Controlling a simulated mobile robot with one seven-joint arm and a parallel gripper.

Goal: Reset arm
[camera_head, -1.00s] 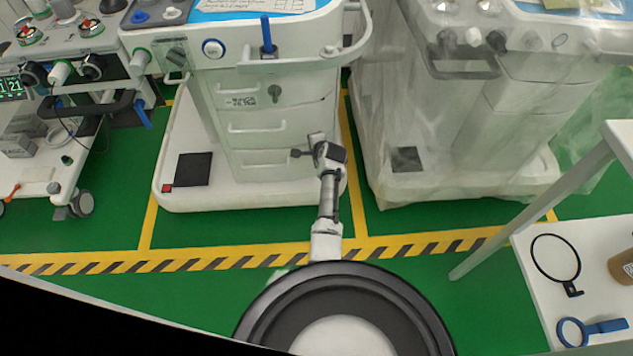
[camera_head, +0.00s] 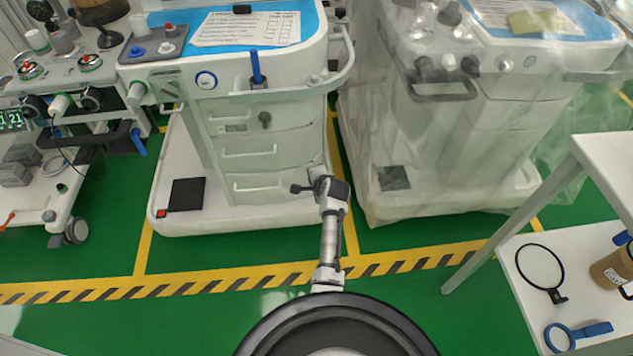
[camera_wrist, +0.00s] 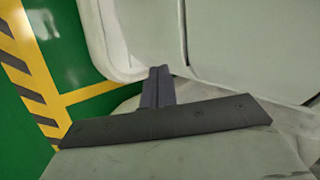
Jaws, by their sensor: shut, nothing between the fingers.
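My arm (camera_head: 331,235) reaches forward from my body toward the middle white cart (camera_head: 255,165). My gripper (camera_head: 296,188) is small and dark at the arm's far end, in front of that cart's lower drawers, pointing left in the head view. In the wrist view my gripper (camera_wrist: 159,70) has its two dark fingers together with nothing between them. Pale cart panels lie beyond the fingertips. I cannot tell the exact gap between the fingertips and the cart.
A plastic-covered cart (camera_head: 480,130) stands to the right. A cart with gauges (camera_head: 60,130) stands at left. A white table (camera_head: 610,165) with a lower shelf holding a black ring (camera_head: 541,266) and a blue ring tool (camera_head: 575,335) is at right. Green floor is open in front.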

